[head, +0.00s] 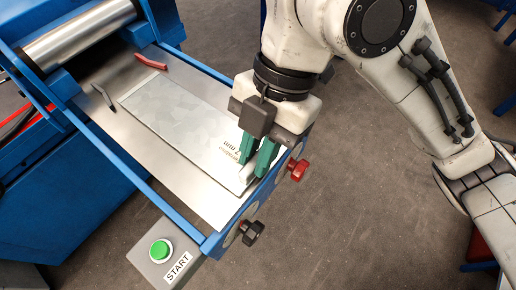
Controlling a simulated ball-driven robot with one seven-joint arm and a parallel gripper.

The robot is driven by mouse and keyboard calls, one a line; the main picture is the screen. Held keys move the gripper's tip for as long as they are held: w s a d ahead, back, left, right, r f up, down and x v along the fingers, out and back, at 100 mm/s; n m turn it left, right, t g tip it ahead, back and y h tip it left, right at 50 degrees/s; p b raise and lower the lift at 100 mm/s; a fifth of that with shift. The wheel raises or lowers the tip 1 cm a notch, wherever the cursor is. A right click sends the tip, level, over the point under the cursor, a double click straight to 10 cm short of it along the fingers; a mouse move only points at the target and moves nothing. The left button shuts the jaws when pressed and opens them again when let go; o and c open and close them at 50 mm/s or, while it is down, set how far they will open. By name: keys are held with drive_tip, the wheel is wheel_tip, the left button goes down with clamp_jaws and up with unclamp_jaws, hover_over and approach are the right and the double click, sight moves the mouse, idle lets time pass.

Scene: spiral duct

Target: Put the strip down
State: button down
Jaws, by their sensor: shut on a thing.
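The strip (180,115) is a flat grey galvanized metal piece with dark printed text near its right end. It lies over a smooth metal feed table (205,197) in the head view, lengthwise toward the roller. I cannot tell whether its whole length touches the table. My gripper (254,165) has green fingers and is shut on the strip's near right end, close to the table's front edge. The fingertips hide part of that end.
A shiny roller (80,33) in a blue frame stands at upper left. A red guide (150,62) and a dark guide (103,96) flank the strip's far end. Red (298,169) and black (251,232) knobs are on the front edge. A green START button (160,250) sits below.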

drive_tip(key=shift+f, duration=0.2)
drive_tip(key=shift+f, duration=0.1)
drive_tip(key=c, duration=1.1)
unclamp_jaws()
drive_tip(key=v, duration=1.2)
drive_tip(key=shift+r, duration=0.2)
